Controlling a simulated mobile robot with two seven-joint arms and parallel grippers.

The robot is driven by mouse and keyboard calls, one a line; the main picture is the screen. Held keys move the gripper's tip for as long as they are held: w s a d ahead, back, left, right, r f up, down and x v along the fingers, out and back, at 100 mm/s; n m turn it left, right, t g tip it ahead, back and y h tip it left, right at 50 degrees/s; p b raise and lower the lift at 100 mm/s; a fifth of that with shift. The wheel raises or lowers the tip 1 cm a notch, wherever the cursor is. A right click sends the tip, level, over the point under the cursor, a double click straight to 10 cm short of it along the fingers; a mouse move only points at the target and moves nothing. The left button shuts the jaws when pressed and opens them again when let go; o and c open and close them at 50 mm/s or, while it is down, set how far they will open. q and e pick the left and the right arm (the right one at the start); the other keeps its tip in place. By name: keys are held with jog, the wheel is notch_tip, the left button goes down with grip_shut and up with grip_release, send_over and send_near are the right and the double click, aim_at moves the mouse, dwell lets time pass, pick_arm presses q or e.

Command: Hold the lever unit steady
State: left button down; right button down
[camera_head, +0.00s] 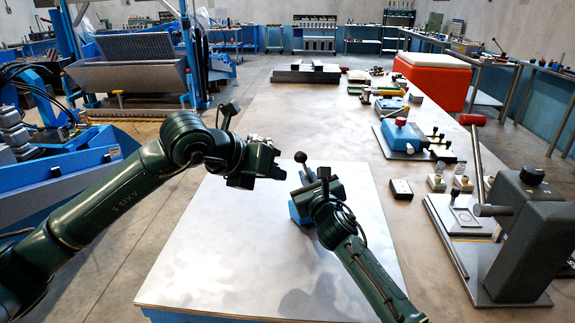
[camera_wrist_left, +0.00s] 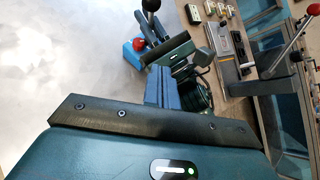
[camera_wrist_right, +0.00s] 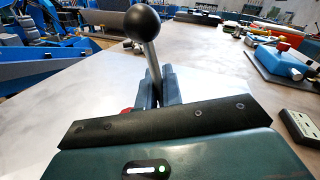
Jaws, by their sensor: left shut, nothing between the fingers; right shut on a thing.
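The lever unit has a small blue base (camera_head: 297,213), a metal rod and a black ball knob (camera_head: 300,157). It stands on the pale board. My right gripper (camera_head: 316,186) is shut on the lever unit; in the right wrist view the rod rises between the fingers (camera_wrist_right: 158,88) to the black ball (camera_wrist_right: 142,22). A bit of red shows beside them; the fingers hide most of the base. My left gripper (camera_head: 272,168) is shut and empty, left of the lever unit and apart from it. The left wrist view shows its closed fingers (camera_wrist_left: 160,87) and the unit's blue body (camera_wrist_left: 133,60) with a red part.
The pale board (camera_head: 215,250) is otherwise clear. To the right stand a small black box (camera_head: 401,189), a blue unit with a red knob (camera_head: 400,135) and a grey press with a red-headed lever (camera_head: 535,235). Several small parts line the bench's far right side.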

pick_arm(q)
jog(key=s+a+n+t+h, duration=0.1)
jog(key=a+h, duration=0.1)
jog(key=a, duration=0.4)
jog(key=shift+f+n+t+h, duration=0.3)
jog(key=shift+f+t, duration=0.1)
jog(key=shift+s+d, duration=0.1)
send_near(304, 165)
notch_tip(304, 165, down, 2)
jog(key=w+d, duration=0.2)
jog(key=d, duration=0.1)
jog(key=shift+w+d, duration=0.15)
jog(key=shift+w, duration=0.45)
